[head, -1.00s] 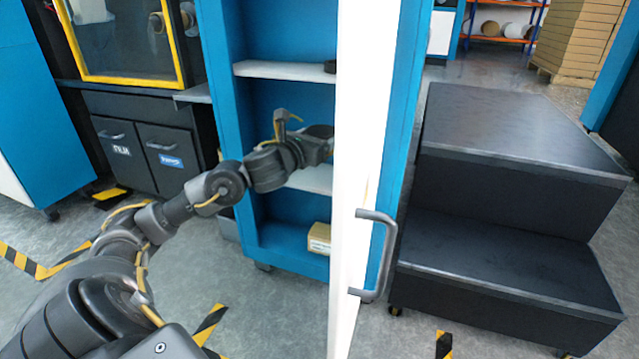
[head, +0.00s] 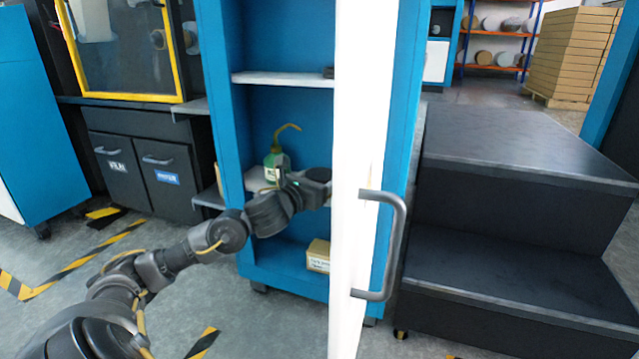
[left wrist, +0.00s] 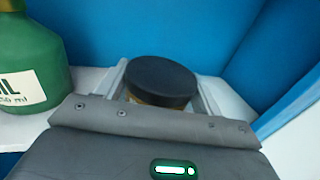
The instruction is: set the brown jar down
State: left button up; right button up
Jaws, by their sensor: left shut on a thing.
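The brown jar (left wrist: 160,97) shows in the left wrist view as a round black lid over a thin strip of amber-brown body. The gripper hides its lower part. My left gripper (left wrist: 158,92) is shut on it, one finger at each side. In the head view the left gripper (head: 316,188) reaches into the blue cabinet at the middle shelf. The white door edge hides its fingertips and the jar. The white shelf (left wrist: 293,138) lies under and around the gripper. I cannot tell whether the jar touches it. My right gripper is not in view.
A green oil bottle (head: 275,165) with a bent spout stands on the same shelf, left of the jar in the left wrist view (left wrist: 30,65). The open white door (head: 347,240) with a grey handle (head: 398,240) is close right. A small carton (head: 318,255) lies lower down. Black steps (head: 510,240) stand right.

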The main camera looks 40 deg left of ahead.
pick_arm(q)
jog(key=shift+f, duration=0.15)
jog(key=o, duration=1.1)
jog(key=shift+o, duration=0.2)
jog(key=shift+r, duration=0.25)
jog(key=s+d+p, duration=0.1)
jog(key=s, duration=1.1)
jog(key=shift+p, duration=0.4)
jog(key=shift+d, duration=0.1)
